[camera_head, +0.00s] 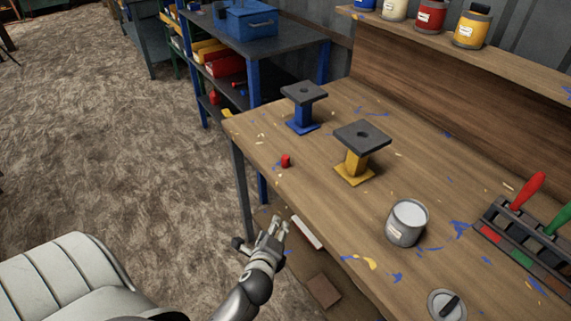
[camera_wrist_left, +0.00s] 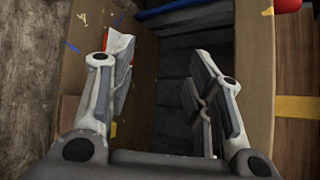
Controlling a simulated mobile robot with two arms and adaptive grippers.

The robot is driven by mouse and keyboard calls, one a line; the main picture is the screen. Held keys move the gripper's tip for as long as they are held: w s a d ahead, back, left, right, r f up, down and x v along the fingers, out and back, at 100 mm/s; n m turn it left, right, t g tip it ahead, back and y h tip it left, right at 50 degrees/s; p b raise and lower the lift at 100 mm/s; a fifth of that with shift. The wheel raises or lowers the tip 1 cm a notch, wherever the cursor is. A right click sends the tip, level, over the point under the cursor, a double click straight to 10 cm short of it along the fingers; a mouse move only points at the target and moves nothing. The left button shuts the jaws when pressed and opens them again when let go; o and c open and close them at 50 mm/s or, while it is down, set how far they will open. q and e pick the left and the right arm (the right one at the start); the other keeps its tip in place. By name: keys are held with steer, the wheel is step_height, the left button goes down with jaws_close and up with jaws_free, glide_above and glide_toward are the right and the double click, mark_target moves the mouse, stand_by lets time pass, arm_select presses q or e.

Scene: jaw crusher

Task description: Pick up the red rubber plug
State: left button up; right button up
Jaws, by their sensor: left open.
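The red rubber plug (camera_head: 286,160) is a small red cylinder standing on the wooden workbench (camera_head: 330,210), near its left edge. In the left wrist view a red piece (camera_wrist_left: 287,5), likely the plug, is cut off at the top right corner. My left gripper (camera_head: 277,226) is open and empty, beside the bench's left edge and nearer the camera than the plug. It is well apart from the plug. Its two spread fingers (camera_wrist_left: 160,60) also show in the left wrist view, with dark space between them. My right gripper is not in view.
A blue stand (camera_head: 303,113) and a yellow stand (camera_head: 355,165) with dark square tops are behind and right of the plug. A paint can (camera_head: 405,232) and a tool rack (camera_head: 490,230) stand farther right. The bench's left edge lies between gripper and plug.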

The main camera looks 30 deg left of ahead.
arm_select(q)
step_height(320, 180, up, 8)
steer(key=w+a+m+t+y, duration=0.1)
steer(key=a+m+y, duration=0.1)
steer(key=a, duration=0.1)
steer(key=m+t, duration=0.3)
steer(key=m, duration=0.7)
glide_toward(284, 162)
steer(key=w, duration=0.1)
steer(key=w+a, duration=0.1)
steer(key=w, duration=0.1)
steer(key=shift+w+a+f+t+h, duration=0.1)
steer(key=shift+f+t+h, duration=0.1)
steer(key=shift+t+h, duration=0.15)
steer(key=shift+w+a, duration=0.25)
steer(key=shift+w, duration=0.15)
steer(key=shift+p+x, duration=0.4)
steer(key=shift+x, duration=2)
steer(key=shift+s+a, duration=0.1)
steer(key=shift+a, duration=0.05)
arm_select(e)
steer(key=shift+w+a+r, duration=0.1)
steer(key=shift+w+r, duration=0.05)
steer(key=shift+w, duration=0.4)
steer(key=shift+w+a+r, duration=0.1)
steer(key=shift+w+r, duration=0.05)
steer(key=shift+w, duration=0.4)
arm_select(q)
steer(key=shift+c, duration=0.4)
